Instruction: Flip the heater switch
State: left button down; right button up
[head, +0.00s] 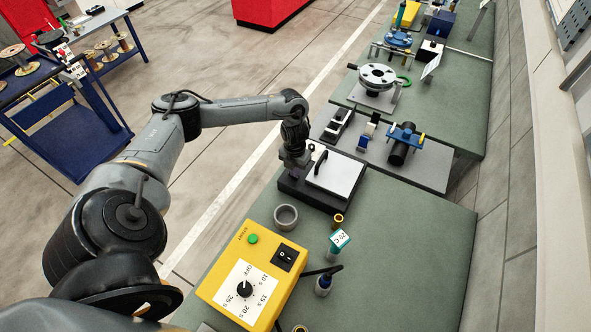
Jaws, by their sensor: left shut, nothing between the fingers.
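A yellow control box (225,290) stands at the near left of the green bench. Its top carries a black rocker switch (286,256), a green button (253,239) and a timer dial (244,289) marked in seconds. Which way the rocker is tipped is too small to tell. My left gripper (297,164) points down, shut and empty, at the left edge of a black unit (309,191) with a white lid (336,173) and black handle. I cannot tell whether it touches that unit. It is well beyond the yellow box. My right gripper is not in view.
The bench's right side (420,250) is clear.

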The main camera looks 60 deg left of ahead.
pick_arm(q)
jog(key=shift+w+d+r+p, duration=0.1)
jog(key=shift+r+p, duration=0.35)
jog(key=shift+r, duration=0.05)
jog(key=r+p, duration=0.2)
jog(key=d+r+p, duration=0.1)
jog(key=shift+w, duration=0.3)
notch_tip(320, 180, up, 3)
jog(key=w+d, duration=0.1)
notch_tip(320, 180, up, 6)
jog(key=p, duration=0.3)
send_over(298, 178)
jog(key=w+d, duration=0.2)
jog(key=d, duration=0.1)
jog(key=shift+w, duration=0.15)
jog(key=shift+d, duration=0.1)
